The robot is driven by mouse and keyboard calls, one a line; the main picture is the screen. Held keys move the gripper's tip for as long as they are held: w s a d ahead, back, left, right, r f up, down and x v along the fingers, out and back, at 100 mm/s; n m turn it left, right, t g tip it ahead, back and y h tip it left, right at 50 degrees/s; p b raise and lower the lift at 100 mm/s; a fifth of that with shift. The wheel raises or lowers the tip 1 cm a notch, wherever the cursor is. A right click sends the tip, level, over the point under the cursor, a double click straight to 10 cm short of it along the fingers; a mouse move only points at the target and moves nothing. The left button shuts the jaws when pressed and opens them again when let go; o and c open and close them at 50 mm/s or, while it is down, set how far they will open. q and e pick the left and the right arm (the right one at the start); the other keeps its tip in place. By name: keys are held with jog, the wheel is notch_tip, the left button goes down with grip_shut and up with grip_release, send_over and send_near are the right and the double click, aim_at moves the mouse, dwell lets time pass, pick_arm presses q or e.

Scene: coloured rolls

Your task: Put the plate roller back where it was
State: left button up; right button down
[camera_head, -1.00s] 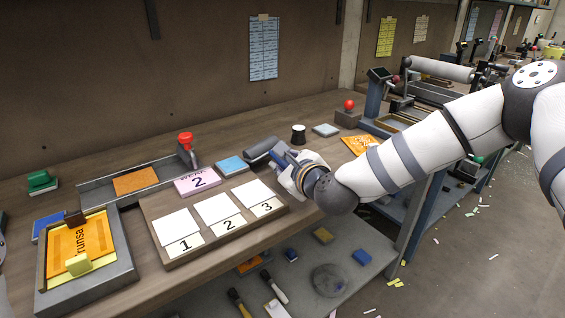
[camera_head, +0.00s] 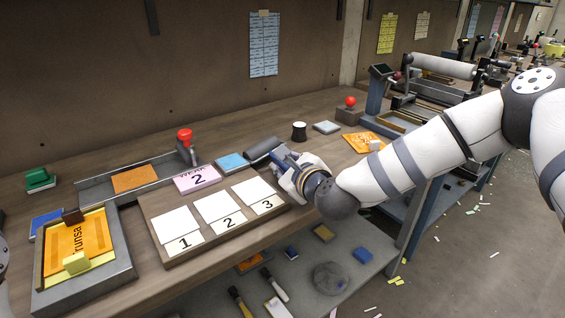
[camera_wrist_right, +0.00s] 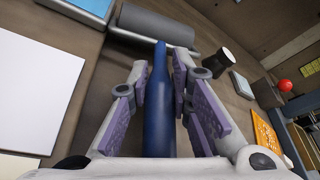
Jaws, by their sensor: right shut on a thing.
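The plate roller (camera_head: 262,149) has a dark grey cylinder and a blue handle. My right gripper (camera_head: 286,166) is shut around the handle. In the right wrist view the blue handle (camera_wrist_right: 158,110) runs between the gripper's fingers (camera_wrist_right: 163,88), and the dark cylinder (camera_wrist_right: 155,24) is ahead of the fingertips. The cylinder is at the bench top, right of a light blue pad (camera_head: 231,163); I cannot tell whether it touches the wood. The fingers partly hide the handle in the head view.
A black-and-white spool (camera_head: 299,131), a pale pad (camera_head: 326,127) and an orange packet (camera_head: 362,141) lie to the right. Some bench between them is clear.

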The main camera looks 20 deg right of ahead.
jog(key=shift+s+f, duration=0.15)
jog(key=shift+f, duration=0.7)
jog(key=c, duration=1.4)
grip_release()
jog(key=shift+o, duration=0.2)
jog(key=shift+r, duration=0.15)
notch_tip(320, 180, up, 10)
jog(key=shift+r, duration=0.1)
